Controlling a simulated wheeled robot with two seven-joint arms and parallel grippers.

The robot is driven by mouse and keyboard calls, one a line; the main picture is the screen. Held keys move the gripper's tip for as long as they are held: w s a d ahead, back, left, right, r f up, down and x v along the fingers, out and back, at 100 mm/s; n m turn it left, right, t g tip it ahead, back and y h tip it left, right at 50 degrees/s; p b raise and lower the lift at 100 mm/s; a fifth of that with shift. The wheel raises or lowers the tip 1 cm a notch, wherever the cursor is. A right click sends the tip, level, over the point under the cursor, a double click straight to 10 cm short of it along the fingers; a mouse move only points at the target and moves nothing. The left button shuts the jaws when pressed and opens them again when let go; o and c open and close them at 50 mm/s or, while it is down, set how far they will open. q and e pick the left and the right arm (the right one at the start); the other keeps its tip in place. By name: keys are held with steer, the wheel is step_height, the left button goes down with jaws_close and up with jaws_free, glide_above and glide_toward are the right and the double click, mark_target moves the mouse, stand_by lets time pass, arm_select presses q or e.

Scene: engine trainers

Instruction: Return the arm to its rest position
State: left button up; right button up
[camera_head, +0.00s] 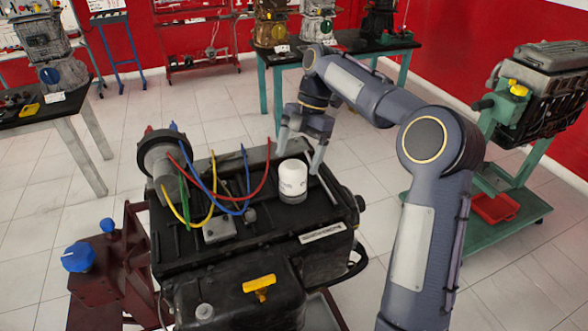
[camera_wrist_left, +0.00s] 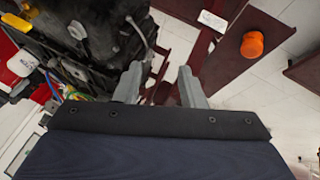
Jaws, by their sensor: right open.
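My right arm comes in from the lower right of the head view and reaches over the black engine (camera_head: 250,262). My right gripper (camera_head: 296,160) is open, its fingers pointing down on either side of the white cylinder (camera_head: 292,180), which stands upright on the engine's top. I cannot tell whether the fingers touch it. My left gripper (camera_wrist_left: 160,88) shows only in the left wrist view. Its two grey fingers are apart with nothing between them. Beyond them are the dark red engine stand (camera_wrist_left: 232,55) and part of the engine (camera_wrist_left: 95,35).
Coloured cables (camera_head: 212,190) arch over the engine's left side. The red stand (camera_head: 125,270) carries blue knobs (camera_head: 78,257). A green cart (camera_head: 515,235) with another engine stands right. Tables (camera_head: 65,110) with engine parts stand at left and back. Tiled floor between them is clear.

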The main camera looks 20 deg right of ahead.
steer(key=shift+v, duration=1)
steer(key=shift+s+r, duration=0.1)
steer(key=shift+s, duration=0.05)
steer(key=s+a+r+m+t, duration=0.2)
steer(key=s+m+t, duration=0.1)
steer(key=s+m, duration=0.85)
steer(key=s+a+f+m+t, duration=0.2)
steer(key=s+f+m, duration=0.3)
steer(key=s, duration=0.3)
steer(key=s+a+f+m+t, duration=0.2)
steer(key=s+f+m, duration=0.3)
steer(key=s+m, duration=0.3)
steer(key=shift+s+a+b, duration=0.35)
steer(key=shift+s, duration=0.25)
